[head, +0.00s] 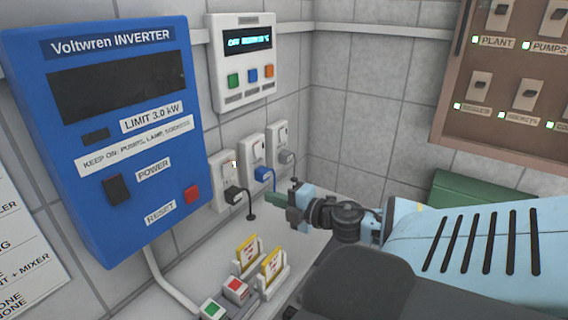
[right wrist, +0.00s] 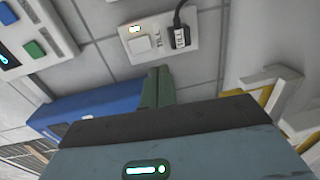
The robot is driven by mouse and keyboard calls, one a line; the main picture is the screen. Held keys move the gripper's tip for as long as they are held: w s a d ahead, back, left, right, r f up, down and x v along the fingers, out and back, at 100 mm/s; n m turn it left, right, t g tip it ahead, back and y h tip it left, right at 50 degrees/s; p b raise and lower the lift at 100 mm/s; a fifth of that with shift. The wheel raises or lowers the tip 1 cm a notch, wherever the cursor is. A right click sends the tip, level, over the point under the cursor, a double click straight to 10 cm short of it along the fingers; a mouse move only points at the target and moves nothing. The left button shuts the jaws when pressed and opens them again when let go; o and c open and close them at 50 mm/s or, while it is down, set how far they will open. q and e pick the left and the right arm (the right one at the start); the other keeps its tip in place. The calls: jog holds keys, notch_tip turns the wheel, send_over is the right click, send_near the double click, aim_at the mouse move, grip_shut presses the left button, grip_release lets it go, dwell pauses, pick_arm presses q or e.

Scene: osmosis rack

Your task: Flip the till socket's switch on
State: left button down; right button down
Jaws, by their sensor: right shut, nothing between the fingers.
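The till socket (right wrist: 190,24) is a white wall plate in the right wrist view, with a black plug (right wrist: 180,37) in it and lettering that seems to read TILL. In the head view the matching socket looks like the left one of three (head: 222,173). My right gripper (head: 272,198) is shut and empty, its green fingers in front of the sockets. In the right wrist view its fingertips (right wrist: 157,72) point at the plate just below the switch; contact cannot be told. My left gripper is not in view.
The blue inverter (head: 85,190) hangs at left, with a white control panel (head: 243,85) above the sockets. Card holders (head: 272,285) and a red button box (head: 236,289) stand on the shelf below. A brown switch board (head: 500,125) is at right.

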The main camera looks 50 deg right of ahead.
jog(key=shift+s+f, duration=0.1)
jog(key=shift+s, duration=0.55)
jog(key=s+a+f+m+g+h, duration=0.3)
jog(key=s+f+m+g, duration=0.1)
jog(key=s+f+m, duration=0.4)
jog(key=s+a+f+m+g+h, duration=0.2)
jog(key=s+f+m+g+h, duration=0.25)
jog(key=s+f, duration=0.45)
jog(key=s+a+f+m+g+y, duration=0.2)
jog(key=s+a+f+g+y, duration=0.15)
jog(key=s+a, duration=0.55)
jog(key=s+a+f+m+g+y, duration=0.2)
jog(key=s+a+m+g+y, duration=0.15)
jog(key=s+a, duration=0.45)
jog(key=w+a+f+n+t, duration=0.1)
jog(key=w+a+f+t, duration=0.4)
jog(key=f, duration=0.5)
jog(key=shift+w+t+y, duration=0.35)
jog(key=shift+w+t, duration=0.8)
jog(key=shift+w, duration=0.45)
